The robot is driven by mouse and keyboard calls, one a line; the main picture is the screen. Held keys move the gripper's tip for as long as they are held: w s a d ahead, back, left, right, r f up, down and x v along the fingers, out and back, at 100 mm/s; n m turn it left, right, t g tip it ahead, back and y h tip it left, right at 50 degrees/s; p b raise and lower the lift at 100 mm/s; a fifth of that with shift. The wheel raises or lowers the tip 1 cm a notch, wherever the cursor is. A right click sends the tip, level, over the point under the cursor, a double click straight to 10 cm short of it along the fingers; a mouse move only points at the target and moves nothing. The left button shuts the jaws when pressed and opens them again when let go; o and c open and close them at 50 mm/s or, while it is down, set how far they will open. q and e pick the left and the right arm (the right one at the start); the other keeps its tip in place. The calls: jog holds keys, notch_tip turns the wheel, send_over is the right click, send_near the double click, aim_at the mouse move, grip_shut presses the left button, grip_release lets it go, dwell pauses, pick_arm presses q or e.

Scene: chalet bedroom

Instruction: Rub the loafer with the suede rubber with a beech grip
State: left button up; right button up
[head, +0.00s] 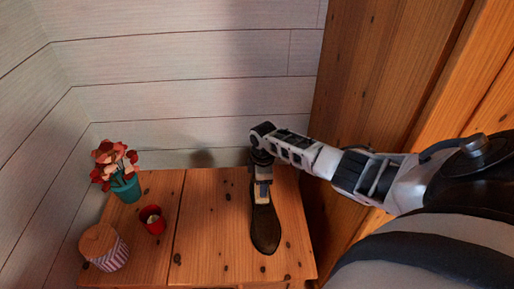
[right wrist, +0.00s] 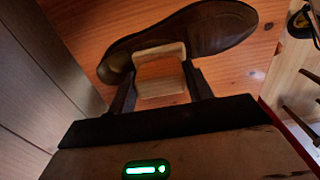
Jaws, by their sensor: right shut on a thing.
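The brown loafer (head: 265,231) stands on the wooden cabinet top, its toe toward the front edge. It also shows in the right wrist view (right wrist: 215,27), lying across the top. My right gripper (head: 263,186) is above the loafer's heel half and hides part of it. In the right wrist view my right gripper (right wrist: 160,76) is shut on the pale beech grip of the suede rubber (right wrist: 160,54). The rubber overlaps the loafer's near side in that view; whether they touch I cannot tell. My left gripper is not in view.
On the cabinet top (head: 214,240), to the left, are a teal pot of red flowers (head: 126,188), a red cup (head: 152,220) and a striped jar with a wooden lid (head: 104,247). A plank wall (head: 190,90) is behind; tall wooden panelling (head: 375,80) is at right.

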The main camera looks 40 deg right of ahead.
jog(key=shift+w+d, duration=0.6)
jog(key=shift+w+r+p, duration=0.2)
jog(key=shift+r+p, duration=0.15)
jog(key=shift+r, duration=0.1)
jog(key=r+p, duration=0.2)
jog(key=r, duration=0.2)
jog(key=shift+s, duration=0.2)
jog(key=shift+r+p, duration=0.3)
jog(key=shift+p, duration=0.3)
jog(key=shift+r+p, duration=0.75)
jog(key=shift+p, duration=0.05)
jog(key=shift+r+p, duration=0.7)
jog(key=shift+r, duration=0.2)
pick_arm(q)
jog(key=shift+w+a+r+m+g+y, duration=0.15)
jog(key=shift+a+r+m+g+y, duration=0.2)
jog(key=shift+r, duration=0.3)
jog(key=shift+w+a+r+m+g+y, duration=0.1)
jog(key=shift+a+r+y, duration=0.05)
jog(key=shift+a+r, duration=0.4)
